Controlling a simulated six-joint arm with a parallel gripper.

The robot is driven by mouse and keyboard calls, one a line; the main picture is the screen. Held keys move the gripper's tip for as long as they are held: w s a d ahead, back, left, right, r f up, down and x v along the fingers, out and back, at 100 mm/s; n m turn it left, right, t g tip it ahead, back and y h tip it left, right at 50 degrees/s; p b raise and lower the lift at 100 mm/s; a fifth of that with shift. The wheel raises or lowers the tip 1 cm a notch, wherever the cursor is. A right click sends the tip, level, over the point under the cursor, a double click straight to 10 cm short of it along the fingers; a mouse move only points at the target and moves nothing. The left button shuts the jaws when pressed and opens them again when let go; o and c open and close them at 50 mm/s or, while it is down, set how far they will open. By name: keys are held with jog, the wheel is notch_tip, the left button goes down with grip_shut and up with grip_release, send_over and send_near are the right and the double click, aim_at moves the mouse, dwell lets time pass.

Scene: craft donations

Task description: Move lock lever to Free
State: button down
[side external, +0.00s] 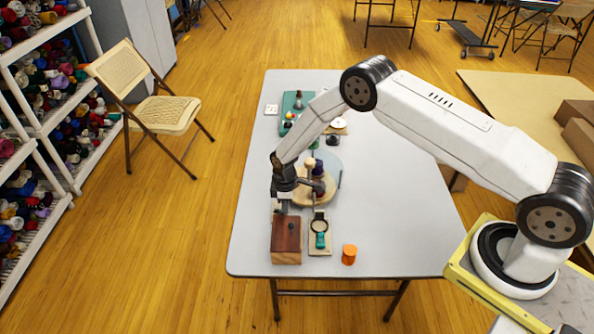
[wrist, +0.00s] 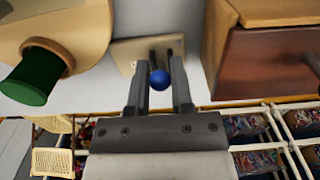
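The lock lever's blue ball knob (wrist: 160,79) shows in the wrist view, over a small beige plate (wrist: 128,52) with dark slots. My gripper (wrist: 160,72) has its two fingers apart, one on each side of the knob. The gaps are too small to tell whether the fingers press on it. In the side view my gripper (side external: 283,196) is low over the near left part of the table, just behind the wooden box, and hides the knob. No Free marking can be read in either view, and the lever's position cannot be told.
A brown wooden box (side external: 286,246) stands close beside the plate. A round wooden piece with a green spool (wrist: 28,82) is on the other side. A small board with a green part (side external: 320,239) and an orange cylinder (side external: 349,254) stand near the front. The table's right side (side external: 400,225) is clear.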

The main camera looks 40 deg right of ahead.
jog(key=shift+w+a, duration=0.1)
jog(key=shift+w+a+r, duration=0.25)
jog(key=shift+w+a, duration=0.35)
dwell(0.4)
jog(key=shift+w+a, duration=0.25)
jog(key=shift+w+a+r, duration=0.1)
jog(key=shift+w+a, duration=0.1)
jog(key=shift+w, duration=0.05)
jog(key=shift+a, duration=0.1)
jog(key=shift+w+a+f, duration=0.2)
jog(key=shift+w+a, duration=0.25)
dwell(0.3)
